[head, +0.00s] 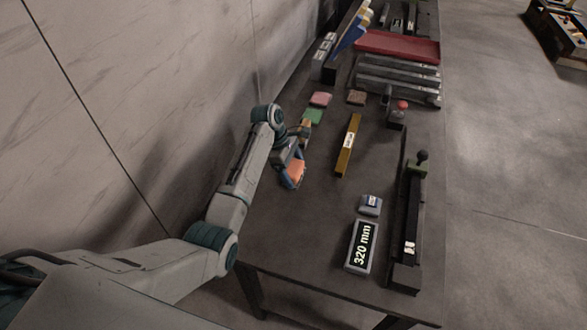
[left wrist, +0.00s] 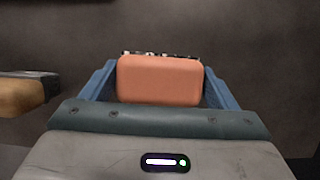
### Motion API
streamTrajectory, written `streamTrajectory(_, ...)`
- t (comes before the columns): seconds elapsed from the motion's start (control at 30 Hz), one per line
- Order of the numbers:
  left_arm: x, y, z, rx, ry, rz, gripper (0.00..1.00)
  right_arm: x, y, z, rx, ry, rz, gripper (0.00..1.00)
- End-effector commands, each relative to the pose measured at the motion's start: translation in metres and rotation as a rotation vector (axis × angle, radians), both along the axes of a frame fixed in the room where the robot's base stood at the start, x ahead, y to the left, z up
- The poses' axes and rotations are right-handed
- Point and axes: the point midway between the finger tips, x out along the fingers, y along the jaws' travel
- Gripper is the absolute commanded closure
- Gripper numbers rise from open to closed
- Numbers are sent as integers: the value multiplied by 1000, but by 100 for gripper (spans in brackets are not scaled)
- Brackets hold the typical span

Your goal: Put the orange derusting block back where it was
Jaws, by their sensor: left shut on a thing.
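The orange derusting block (left wrist: 160,80) sits between the two blue fingers of my left gripper (left wrist: 160,92) in the left wrist view. The gripper is shut on it. In the head view the orange block (head: 297,171) is in the left gripper (head: 293,174), at the left part of the dark table. Whether the block touches the table I cannot tell. A green block (head: 313,116) and a pink block (head: 321,99) lie farther back, and a brown block (head: 356,97) lies right of the pink one. My right gripper is not in view.
A brass bar (head: 348,146) lies right of the gripper. A display reading 320 mm (head: 361,246), a small grey-blue block (head: 370,205) and a long black device (head: 411,220) are at the front right. Bare table (head: 300,235) lies at the front left.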

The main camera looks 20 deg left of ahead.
Motion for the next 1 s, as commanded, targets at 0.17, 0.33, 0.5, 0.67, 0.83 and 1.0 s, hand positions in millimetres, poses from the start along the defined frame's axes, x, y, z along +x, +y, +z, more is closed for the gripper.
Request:
streamTrajectory(0.17,1,0,-10,0,-3,0,40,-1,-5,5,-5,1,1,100)
streamTrajectory(0.33,0,0,-10,0,-4,-1,40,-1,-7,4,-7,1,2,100)
streamTrajectory(0.5,0,0,-13,0,-2,0,11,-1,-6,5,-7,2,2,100)
streamTrajectory(0.67,0,0,-13,0,-2,0,0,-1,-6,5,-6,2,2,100)
streamTrajectory(0.83,0,0,-11,0,-4,-1,0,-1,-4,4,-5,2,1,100)
streamTrajectory(1.0,1,8,5,2,-5,0,0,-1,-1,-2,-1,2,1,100)
